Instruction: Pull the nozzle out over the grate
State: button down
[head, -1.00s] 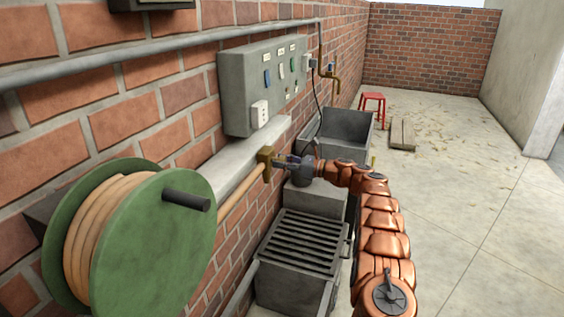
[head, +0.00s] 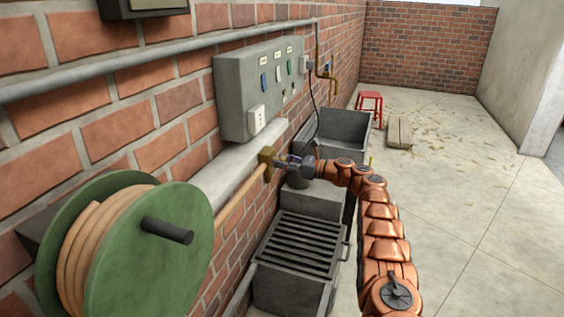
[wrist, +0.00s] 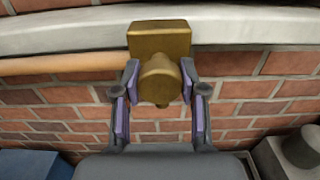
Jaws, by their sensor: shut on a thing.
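The brass nozzle (head: 266,163) is at the end of a tan hose (head: 238,208) that runs from the green reel (head: 160,245). My gripper (head: 281,162) is at the nozzle from the right, in front of the brick wall. In the wrist view the fingers (wrist: 159,82) stand on both sides of the nozzle's round part, below its square brass block (wrist: 160,38). The grate (head: 302,245), dark parallel bars over a grey trough, lies lower down and nearer the camera than the nozzle. The nozzle appears beside the wall ledge, above and behind the grate.
A grey panel box (head: 240,95) with switches and a socket hangs on the wall above a pale ledge (head: 240,165). A grey basin (head: 345,130) stands beyond the grate. The floor at right is open.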

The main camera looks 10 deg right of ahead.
jog(key=shift+w+d, duration=0.2)
jog(key=shift+w, duration=0.25)
dwell(0.5)
jog(key=c, duration=0.6)
grip_release()
jog(key=shift+d, duration=0.15)
jog(key=v, duration=1.1)
jog(key=shift+d, duration=0.35)
